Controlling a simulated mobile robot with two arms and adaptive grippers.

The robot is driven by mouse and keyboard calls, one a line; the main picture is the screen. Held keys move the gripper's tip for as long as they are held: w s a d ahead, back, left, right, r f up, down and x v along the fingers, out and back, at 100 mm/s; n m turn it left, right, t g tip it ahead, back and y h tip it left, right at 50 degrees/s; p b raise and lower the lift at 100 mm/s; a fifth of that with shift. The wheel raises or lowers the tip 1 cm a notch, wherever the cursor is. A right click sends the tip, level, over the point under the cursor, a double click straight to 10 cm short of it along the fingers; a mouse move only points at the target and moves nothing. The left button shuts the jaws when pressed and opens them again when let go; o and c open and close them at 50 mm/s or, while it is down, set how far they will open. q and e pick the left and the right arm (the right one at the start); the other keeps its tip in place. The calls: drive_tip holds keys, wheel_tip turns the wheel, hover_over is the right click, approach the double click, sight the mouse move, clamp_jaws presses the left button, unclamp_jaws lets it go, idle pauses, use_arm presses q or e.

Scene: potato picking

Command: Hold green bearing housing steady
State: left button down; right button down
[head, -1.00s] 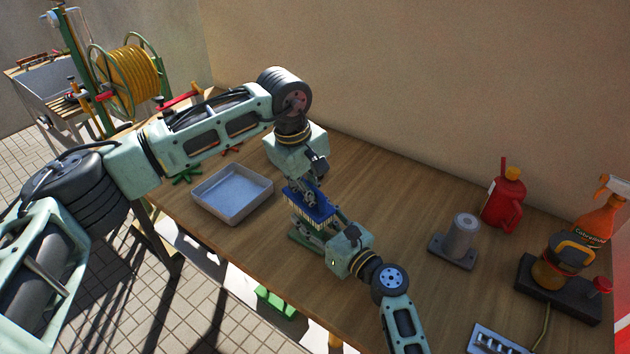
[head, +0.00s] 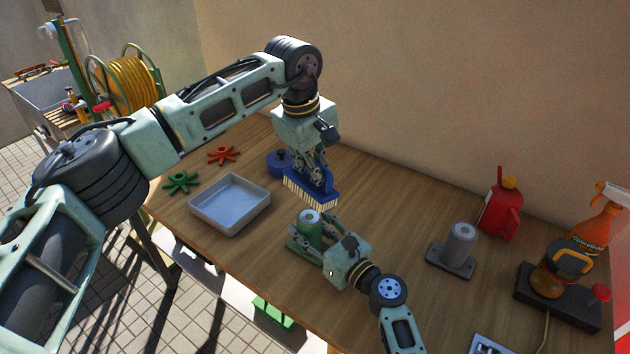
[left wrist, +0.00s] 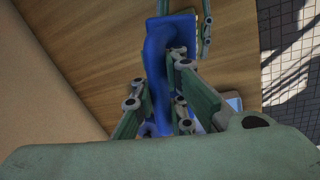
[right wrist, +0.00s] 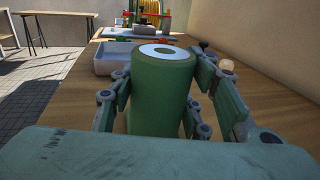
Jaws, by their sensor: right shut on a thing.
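The green bearing housing (head: 309,229) stands upright on its flat base near the table's front edge. Its pale ring-shaped top shows clearly in the right wrist view (right wrist: 163,53). My right gripper (head: 322,240) is shut on the housing's cylinder, with one finger on each side. My left gripper (head: 316,167) is shut on the handle of a blue brush (head: 318,192) with pale bristles. The brush hangs above and behind the housing, apart from it. Its handle between the left fingers shows in the left wrist view (left wrist: 158,75).
A grey tray (head: 232,229) lies left of the housing. Green (head: 181,182) and red (head: 223,154) star-shaped handles and a blue round part (head: 279,162) are behind. A grey housing (head: 459,240), red can (head: 501,210) and orange spray bottle (head: 597,222) stand right.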

use_arm(q)
drive_tip(key=shift+r, duration=1.5)
use_arm(e)
drive_tip(key=c, duration=0.9)
unclamp_jaws()
drive_tip(key=shift+o, duration=0.3)
drive_tip(key=o, duration=0.8)
drive_tip(key=shift+c, duration=0.2)
drive_tip(key=shift+v, duration=4)
